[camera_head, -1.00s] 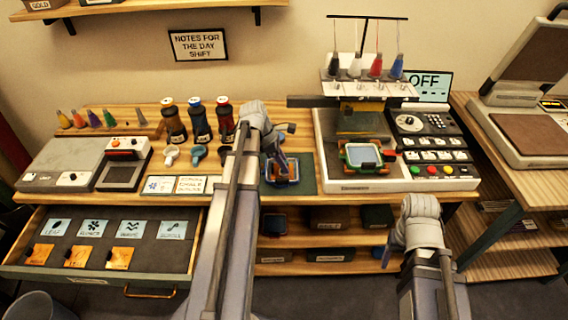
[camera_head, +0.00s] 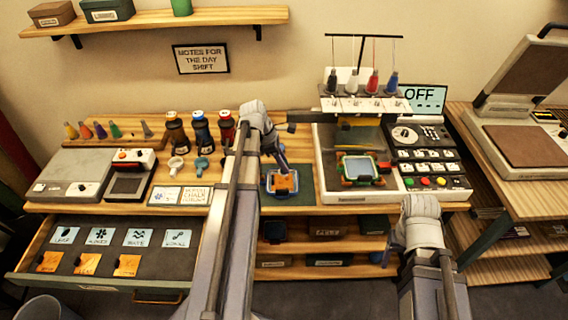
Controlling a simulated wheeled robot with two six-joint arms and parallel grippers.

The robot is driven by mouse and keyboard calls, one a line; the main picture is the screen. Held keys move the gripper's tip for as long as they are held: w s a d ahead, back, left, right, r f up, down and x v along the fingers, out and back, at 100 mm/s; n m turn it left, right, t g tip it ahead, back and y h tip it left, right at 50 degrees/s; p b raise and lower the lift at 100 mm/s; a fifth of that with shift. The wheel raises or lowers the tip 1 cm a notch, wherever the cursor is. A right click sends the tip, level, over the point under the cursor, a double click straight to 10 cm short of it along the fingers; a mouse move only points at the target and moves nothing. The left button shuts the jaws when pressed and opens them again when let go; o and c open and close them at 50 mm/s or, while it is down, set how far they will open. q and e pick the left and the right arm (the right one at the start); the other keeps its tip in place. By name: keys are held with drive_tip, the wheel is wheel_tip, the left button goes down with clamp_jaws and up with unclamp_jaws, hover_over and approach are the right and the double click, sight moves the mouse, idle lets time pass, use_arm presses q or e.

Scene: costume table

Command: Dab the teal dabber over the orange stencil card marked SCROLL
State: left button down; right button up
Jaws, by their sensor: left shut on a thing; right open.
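An orange card (camera_head: 286,185) lies over the hoop (camera_head: 269,183) on the dark green mat (camera_head: 305,195); its marking is too small to read. My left gripper (camera_head: 282,170) is at the card's upper edge and appears shut on it; its fingertips are partly hidden. The teal dabber (camera_head: 202,164) stands on the table left of my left arm, beside a white dabber (camera_head: 175,165). My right gripper (camera_head: 387,255) is open and empty, low in front of the table's front edge.
An open drawer (camera_head: 100,283) holds several light-blue cards and three orange cards. Ink bottles (camera_head: 201,133) stand behind the dabbers. An embroidery machine (camera_head: 327,155) with a second hoop (camera_head: 361,168) stands right of the mat. A heat press (camera_head: 520,135) is at far right.

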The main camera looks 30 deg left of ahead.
use_arm(q)
drive_tip(key=shift+r+p, duration=0.3)
drive_tip(key=shift+r, duration=0.3)
use_arm(e)
drive_tip(key=shift+r, duration=0.55)
use_arm(q)
drive_tip(key=shift+f, duration=0.2)
use_arm(e)
drive_tip(key=shift+f, duration=0.2)
use_arm(q)
drive_tip(key=b+x, duration=0.3)
drive_tip(key=a+b+x, duration=0.1)
drive_tip(key=b+x, duration=0.1)
drive_tip(key=b, duration=0.1)
drive_tip(key=shift+w+f, duration=0.15)
drive_tip(key=shift+f, duration=0.4)
use_arm(e)
wheel_tip(320, 180, down, 6)
drive_tip(key=shift+r, duration=0.15)
use_arm(q)
drive_tip(key=shift+f+b, duration=0.5)
drive_tip(key=shift+b, duration=0.1)
use_arm(e)
drive_tip(key=shift+f, duration=0.5)
use_arm(q)
wheel_tip(320, 180, up, 7)
drive_tip(key=p, duration=0.7)
use_arm(e)
wheel_tip(320, 180, up, 7)
